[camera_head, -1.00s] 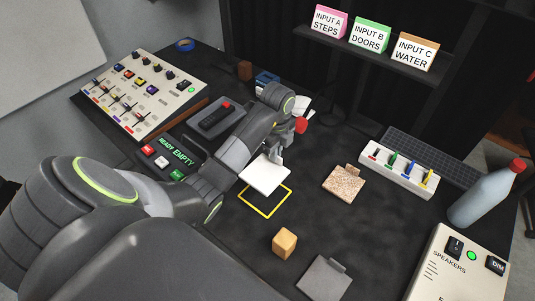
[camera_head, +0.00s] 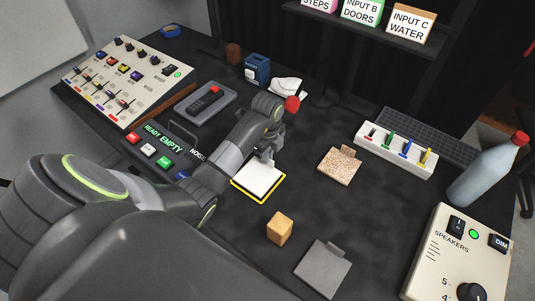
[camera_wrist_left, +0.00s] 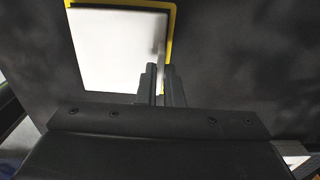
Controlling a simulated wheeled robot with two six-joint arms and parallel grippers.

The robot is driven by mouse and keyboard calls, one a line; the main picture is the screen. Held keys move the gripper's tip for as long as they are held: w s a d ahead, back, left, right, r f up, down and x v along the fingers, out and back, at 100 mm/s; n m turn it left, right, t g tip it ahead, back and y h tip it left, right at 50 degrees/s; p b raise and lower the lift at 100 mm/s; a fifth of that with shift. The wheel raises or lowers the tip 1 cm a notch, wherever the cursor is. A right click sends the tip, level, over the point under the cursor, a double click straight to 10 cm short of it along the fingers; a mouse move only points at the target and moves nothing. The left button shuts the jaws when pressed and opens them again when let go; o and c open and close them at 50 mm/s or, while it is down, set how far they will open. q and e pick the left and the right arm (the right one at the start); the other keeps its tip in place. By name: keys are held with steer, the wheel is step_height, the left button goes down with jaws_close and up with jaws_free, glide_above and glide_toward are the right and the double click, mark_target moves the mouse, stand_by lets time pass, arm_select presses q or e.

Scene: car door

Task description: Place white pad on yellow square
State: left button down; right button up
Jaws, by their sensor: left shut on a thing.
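The white pad (camera_head: 259,180) lies flat, or very nearly flat, within the outline of the yellow square (camera_head: 253,200) on the dark table. In the left wrist view the white pad (camera_wrist_left: 112,50) covers most of the square, with the yellow outline (camera_wrist_left: 174,20) showing along its top and right edges. My left gripper (camera_head: 267,157) is at the pad's far edge, shut on its raised tab. The left wrist view shows the fingers of my left gripper (camera_wrist_left: 162,80) close together at the pad's right side. My right gripper is not in view.
A speckled tan pad (camera_head: 340,167) and a grey pad (camera_head: 322,269) lie to the right, with a wooden block (camera_head: 280,229) between the square and the grey pad. A switch box (camera_head: 397,150) and a bottle (camera_head: 488,170) stand further right. The table between is clear.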

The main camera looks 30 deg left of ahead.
arm_select(q)
steer(key=c, duration=1.6)
jaws_free()
steer(key=shift+o, duration=0.2)
steer(key=shift+r, duration=0.1)
step_height(320, 180, up, 4)
steer(key=shift+w+r, duration=0.1)
steer(key=shift+r, duration=0.05)
step_height(320, 180, up, 8)
steer(key=p, duration=0.7)
steer(key=shift+f, duration=0.2)
